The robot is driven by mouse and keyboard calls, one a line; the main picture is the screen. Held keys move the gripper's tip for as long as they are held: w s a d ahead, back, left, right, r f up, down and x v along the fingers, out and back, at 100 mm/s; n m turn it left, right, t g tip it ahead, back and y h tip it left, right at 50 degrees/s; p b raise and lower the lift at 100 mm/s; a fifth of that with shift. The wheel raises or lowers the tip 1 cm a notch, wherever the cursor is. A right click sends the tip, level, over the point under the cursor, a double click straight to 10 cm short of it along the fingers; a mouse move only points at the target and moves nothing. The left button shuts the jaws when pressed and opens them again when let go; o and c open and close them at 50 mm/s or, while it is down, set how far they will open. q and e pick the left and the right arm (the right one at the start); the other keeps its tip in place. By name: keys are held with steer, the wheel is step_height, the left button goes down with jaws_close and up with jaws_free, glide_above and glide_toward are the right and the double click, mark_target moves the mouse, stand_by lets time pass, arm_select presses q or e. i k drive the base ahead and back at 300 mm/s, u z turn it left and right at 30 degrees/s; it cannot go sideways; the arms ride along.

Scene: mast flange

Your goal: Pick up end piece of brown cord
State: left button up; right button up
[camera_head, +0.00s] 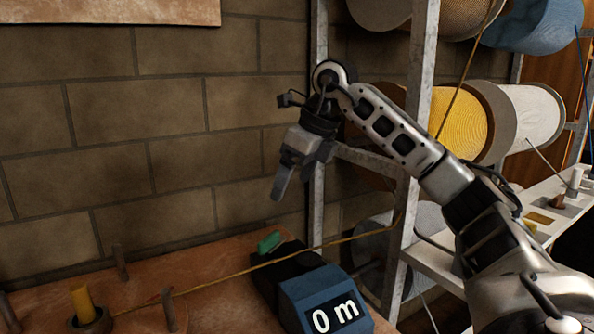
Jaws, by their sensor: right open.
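A thin yellow-brown cord (340,242) runs from the rack on the right, across the blue length meter, and over the tabletop to the lower left. Its left end lies near a yellow cylinder, and I cannot make out the exact tip. A second brown cord (463,85) slants down in front of the spools at the upper right. My right gripper (290,184) is open and empty, pointing down in the air above the green part of the meter, apart from the cord. My left gripper is not in view.
The blue meter (322,298) reads "0 m" and has a green part (270,242). The brown table (185,258) carries upright pegs (120,262) and the yellow cylinder (82,301) in a dark holder. A metal rack (420,90) with spools, including a yellow one (462,120), stands at right.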

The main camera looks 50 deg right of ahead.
mark_target(80, 295)
steer(key=k, duration=1)
